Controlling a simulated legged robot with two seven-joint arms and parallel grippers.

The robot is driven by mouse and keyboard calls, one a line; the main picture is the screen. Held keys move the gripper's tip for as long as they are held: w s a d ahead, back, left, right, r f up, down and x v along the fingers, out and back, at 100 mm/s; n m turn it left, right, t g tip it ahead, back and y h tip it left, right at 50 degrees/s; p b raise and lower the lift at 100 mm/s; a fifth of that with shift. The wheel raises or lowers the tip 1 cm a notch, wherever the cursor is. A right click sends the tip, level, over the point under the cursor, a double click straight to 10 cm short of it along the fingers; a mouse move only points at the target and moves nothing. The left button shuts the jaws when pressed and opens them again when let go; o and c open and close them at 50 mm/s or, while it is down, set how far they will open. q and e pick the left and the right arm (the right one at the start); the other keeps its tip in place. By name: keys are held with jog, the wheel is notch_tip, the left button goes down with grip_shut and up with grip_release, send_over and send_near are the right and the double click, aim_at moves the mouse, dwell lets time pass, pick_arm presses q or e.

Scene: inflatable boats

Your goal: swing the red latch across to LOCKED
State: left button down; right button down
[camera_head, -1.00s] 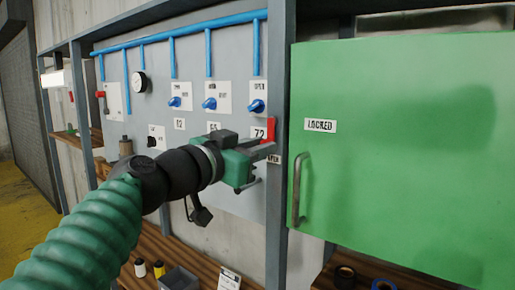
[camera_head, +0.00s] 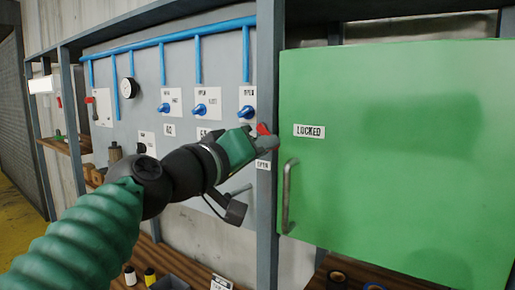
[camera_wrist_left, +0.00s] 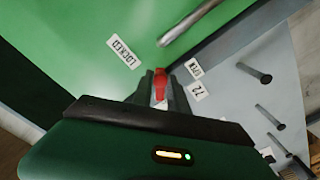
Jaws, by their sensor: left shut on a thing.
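The red latch (camera_head: 263,129) is at the grey post by the left edge of the green cabinet door (camera_head: 400,180). My left gripper (camera_head: 262,142) is shut on it. In the left wrist view the red latch (camera_wrist_left: 160,84) shows between the two fingers. The LOCKED label (camera_head: 309,131) is on the door, to the right of the latch. The OPEN label (camera_head: 263,165) is on the post just below the gripper. The latch's pivot is hidden by the gripper. My right gripper is not in view.
A metal door handle (camera_head: 288,197) stands out from the door, below and right of the gripper. A grey panel with blue pipes (camera_head: 197,60) and several blue valves (camera_head: 200,109) lies to the left. A wooden shelf (camera_head: 150,262) runs below.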

pick_arm(q)
jog(key=shift+s+d+r+n+p, duration=0.1)
jog(key=shift+r+n+p, duration=0.4)
jog(key=shift+n, duration=0.75)
jog(key=shift+s+d+r+n+p, duration=0.15)
jog(key=shift+r+n+p, duration=0.35)
jog(key=shift+n, duration=0.8)
jog(key=shift+d+r+n+p, duration=0.1)
jog(key=shift+r+n+p, duration=0.4)
jog(key=shift+n, duration=0.75)
jog(key=shift+f, duration=0.15)
jog(key=c, duration=1.3)
grip_release()
jog(key=shift+w+d, duration=0.1)
jog(key=shift+w, duration=0.05)
jog(key=shift+w+f, duration=0.1)
